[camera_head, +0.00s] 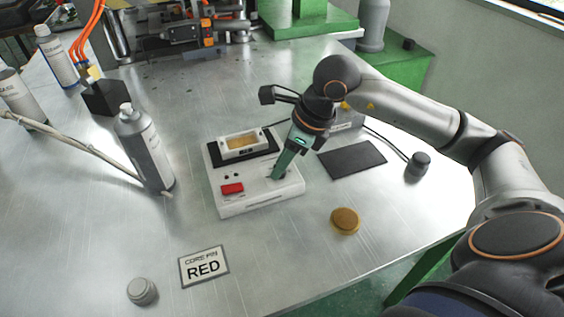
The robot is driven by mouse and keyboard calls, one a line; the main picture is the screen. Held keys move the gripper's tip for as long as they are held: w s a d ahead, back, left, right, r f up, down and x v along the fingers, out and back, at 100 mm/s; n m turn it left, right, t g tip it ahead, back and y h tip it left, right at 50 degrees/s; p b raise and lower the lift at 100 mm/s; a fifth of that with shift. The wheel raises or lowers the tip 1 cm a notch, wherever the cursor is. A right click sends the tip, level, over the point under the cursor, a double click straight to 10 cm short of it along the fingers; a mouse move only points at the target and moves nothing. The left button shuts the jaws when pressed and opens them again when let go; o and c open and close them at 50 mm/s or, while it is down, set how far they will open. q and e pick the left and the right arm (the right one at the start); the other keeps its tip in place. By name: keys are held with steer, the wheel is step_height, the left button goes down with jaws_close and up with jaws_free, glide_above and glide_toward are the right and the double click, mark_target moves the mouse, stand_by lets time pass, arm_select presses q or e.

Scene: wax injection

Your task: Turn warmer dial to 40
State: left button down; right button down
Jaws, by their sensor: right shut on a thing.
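The warmer (258,203) is a white box on the metal table, with a red switch (232,188) on its front left and a small tray of yellowish wax (241,143) on top. My right gripper (277,175) reaches down from the upper right onto the right part of the warmer's top. Its green fingers are shut on the warmer dial, which they almost wholly hide. The dial's setting and its marks cannot be read. My left gripper is not in view.
A grey bottle (147,152) stands left of the warmer. A dark pad (352,159) and a gold disc (345,220) lie to its right. A "CORE PIN RED" sign (203,266) and a grey knob (142,291) are in front. The front middle table is clear.

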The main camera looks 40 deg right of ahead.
stand_by(0.4)
steer(key=c, duration=0.6)
jaws_free()
steer(key=shift+r, duration=0.1)
steer(key=p+v, duration=0.1)
steer(key=v, duration=1.1)
steer(key=shift+r, duration=0.15)
